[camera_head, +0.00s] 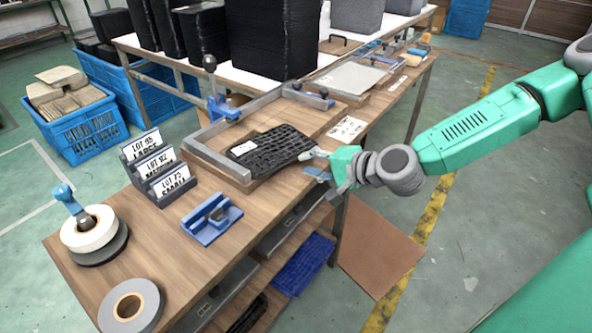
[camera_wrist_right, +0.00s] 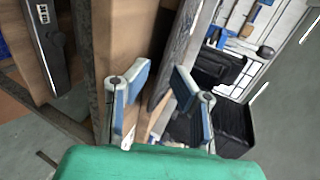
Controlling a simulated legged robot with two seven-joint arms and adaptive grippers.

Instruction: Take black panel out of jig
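The black panel (camera_head: 270,150), dark and ribbed with a small white label, lies in the jig (camera_head: 215,160), a grey metal frame on a wooden board. My right gripper (camera_head: 313,161) is at the panel's right end, by the table's front edge. In the right wrist view my right gripper (camera_wrist_right: 160,84) has its two blue-padded fingers apart. A dark strip, apparently the panel's edge, runs behind and between them; I cannot tell whether they touch it. My left gripper is out of view.
Label holders (camera_head: 160,172), a blue fixture (camera_head: 211,218) and tape rolls (camera_head: 130,306) occupy the table's near left. Black crates (camera_head: 265,40) stand behind.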

